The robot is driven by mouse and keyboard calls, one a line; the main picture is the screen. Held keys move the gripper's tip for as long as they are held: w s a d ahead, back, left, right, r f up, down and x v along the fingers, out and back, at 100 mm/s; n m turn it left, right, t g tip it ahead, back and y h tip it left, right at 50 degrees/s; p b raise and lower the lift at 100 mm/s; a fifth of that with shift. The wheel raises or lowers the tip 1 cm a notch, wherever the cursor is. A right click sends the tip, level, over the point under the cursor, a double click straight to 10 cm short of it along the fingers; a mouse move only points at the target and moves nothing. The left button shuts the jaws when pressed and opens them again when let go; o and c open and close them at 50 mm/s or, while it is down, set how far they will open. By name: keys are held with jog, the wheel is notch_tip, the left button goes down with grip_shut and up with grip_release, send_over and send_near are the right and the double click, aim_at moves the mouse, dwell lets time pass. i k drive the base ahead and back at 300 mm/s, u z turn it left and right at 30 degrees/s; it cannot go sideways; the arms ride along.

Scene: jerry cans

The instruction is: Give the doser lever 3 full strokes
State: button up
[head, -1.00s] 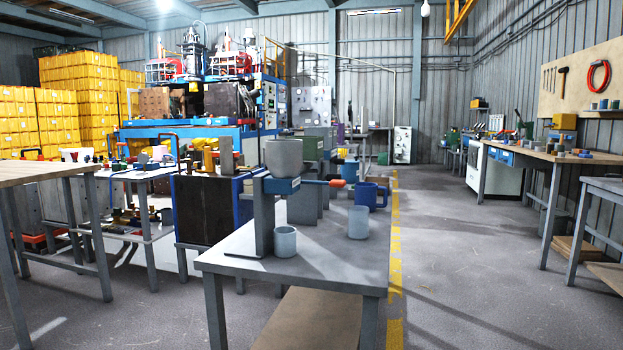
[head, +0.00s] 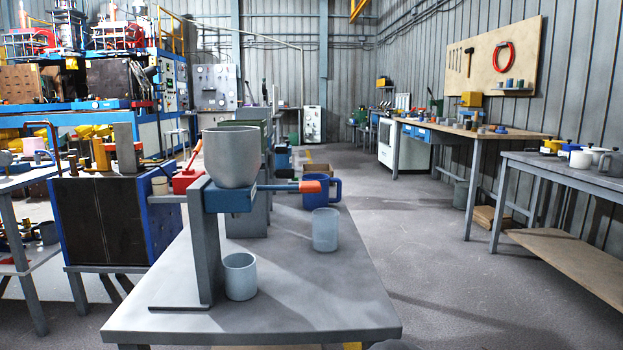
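The doser (head: 229,200) stands on the near grey table, a grey post with a blue block and a grey hopper (head: 231,156) on top. Its lever (head: 308,187) sticks out to the right from the blue block and ends in an orange grip. It looks about level. A light grey cup (head: 240,276) stands on the table beneath the blue block. My gripper is not in the head view, and nothing touches the lever.
A translucent cup (head: 325,230) and a blue mug (head: 320,191) stand on the grey table (head: 290,310), right of the doser. A dark blue-framed box (head: 105,222) is at the left. The floor (head: 430,250) to the right is open.

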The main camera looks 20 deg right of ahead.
aim_at(313, 186)
jog(key=u, duration=0.25)
jog(key=k, duration=0.55)
jog(key=u, duration=0.55)
jog(key=k, duration=0.8)
jog(key=z, duration=0.25)
jog(key=i, duration=0.55)
jog(key=z, duration=0.9)
jog(key=i, duration=0.45)
jog(key=z, duration=0.05)
